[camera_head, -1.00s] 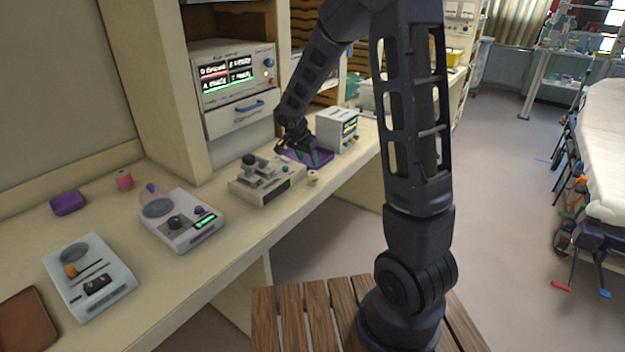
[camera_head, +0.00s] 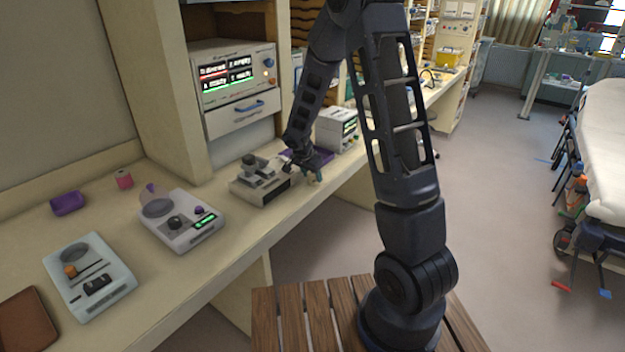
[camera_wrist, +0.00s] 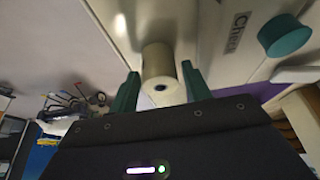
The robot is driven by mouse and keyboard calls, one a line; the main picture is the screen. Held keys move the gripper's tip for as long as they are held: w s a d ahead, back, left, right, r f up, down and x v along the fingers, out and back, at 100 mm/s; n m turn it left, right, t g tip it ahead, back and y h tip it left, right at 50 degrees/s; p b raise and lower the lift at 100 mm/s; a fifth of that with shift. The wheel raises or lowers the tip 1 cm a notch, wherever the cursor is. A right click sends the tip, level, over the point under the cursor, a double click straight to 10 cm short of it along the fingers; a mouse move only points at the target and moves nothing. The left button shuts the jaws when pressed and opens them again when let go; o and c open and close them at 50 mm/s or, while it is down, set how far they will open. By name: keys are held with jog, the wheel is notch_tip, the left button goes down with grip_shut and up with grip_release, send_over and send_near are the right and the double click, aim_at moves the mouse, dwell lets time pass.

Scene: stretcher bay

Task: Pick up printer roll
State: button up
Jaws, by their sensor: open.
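The printer roll (camera_wrist: 160,70) is a cream cylinder with a dark core hole, seen in the wrist view. My gripper (camera_wrist: 160,78) is open, with one green finger on each side of the roll and narrow gaps that make contact hard to judge. In the head view my gripper (camera_head: 314,176) is at the bench's front edge, just right of a grey device with a black knob (camera_head: 261,182). There the fingers and wrist largely hide the roll.
A stretcher (camera_head: 606,150) stands far right.

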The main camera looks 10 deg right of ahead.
jog(key=shift+w+d+f, duration=0.15)
jog(key=shift+f, duration=0.4)
jog(key=c, duration=0.8)
jog(key=shift+o, duration=0.2)
jog(key=shift+r, duration=0.1)
